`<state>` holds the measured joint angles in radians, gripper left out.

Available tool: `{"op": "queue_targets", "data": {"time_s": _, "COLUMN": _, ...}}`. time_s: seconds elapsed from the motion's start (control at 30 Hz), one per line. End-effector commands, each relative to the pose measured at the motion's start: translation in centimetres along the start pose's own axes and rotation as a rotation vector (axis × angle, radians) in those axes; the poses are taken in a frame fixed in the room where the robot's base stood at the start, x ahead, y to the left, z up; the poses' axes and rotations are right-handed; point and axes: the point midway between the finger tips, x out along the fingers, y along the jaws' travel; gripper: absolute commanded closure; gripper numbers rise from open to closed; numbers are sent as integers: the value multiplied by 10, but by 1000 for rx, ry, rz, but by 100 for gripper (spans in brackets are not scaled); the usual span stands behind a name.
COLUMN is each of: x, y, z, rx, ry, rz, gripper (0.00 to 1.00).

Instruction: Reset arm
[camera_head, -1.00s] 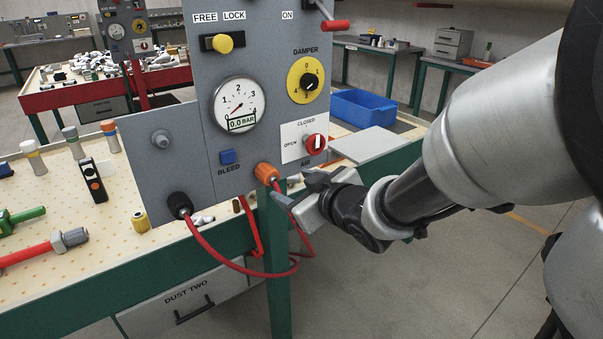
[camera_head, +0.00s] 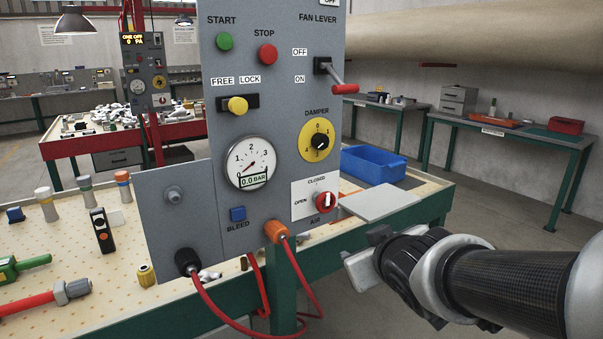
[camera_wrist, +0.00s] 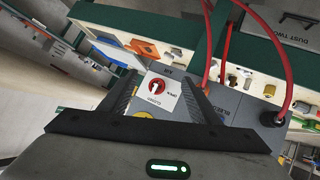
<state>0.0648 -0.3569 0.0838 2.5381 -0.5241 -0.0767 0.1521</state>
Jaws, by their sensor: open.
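My gripper (camera_head: 362,254) is at the lower right of the head view, in front of the bench edge and to the right of the grey control panel (camera_head: 212,190). In the wrist view my gripper (camera_wrist: 163,88) has its two fingers apart, with nothing held between them. The red AIR knob (camera_wrist: 156,87) on its white plate shows beyond the fingers. In the head view the AIR knob (camera_head: 325,201) sits low on the panel, above the orange hose fitting (camera_head: 276,231).
A red hose (camera_head: 215,312) loops from the black fitting (camera_head: 187,261) below the panel. A blue bin (camera_head: 372,164) and a grey plate (camera_head: 381,203) are on the bench behind. A lever with a red handle (camera_head: 345,89) sticks out at right. Floor at right is clear.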

Motion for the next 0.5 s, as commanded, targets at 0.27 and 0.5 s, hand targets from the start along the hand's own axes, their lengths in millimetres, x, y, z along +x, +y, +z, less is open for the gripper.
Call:
{"op": "queue_targets", "data": {"time_s": 0.27, "x": -88, "y": 13, "z": 64, "rx": 267, "ry": -340, "rz": 57, "gripper": 43}}
{"op": "queue_targets", "data": {"time_s": 0.5, "x": -156, "y": -31, "z": 95, "rx": 411, "ry": -533, "rz": -86, "gripper": 43}}
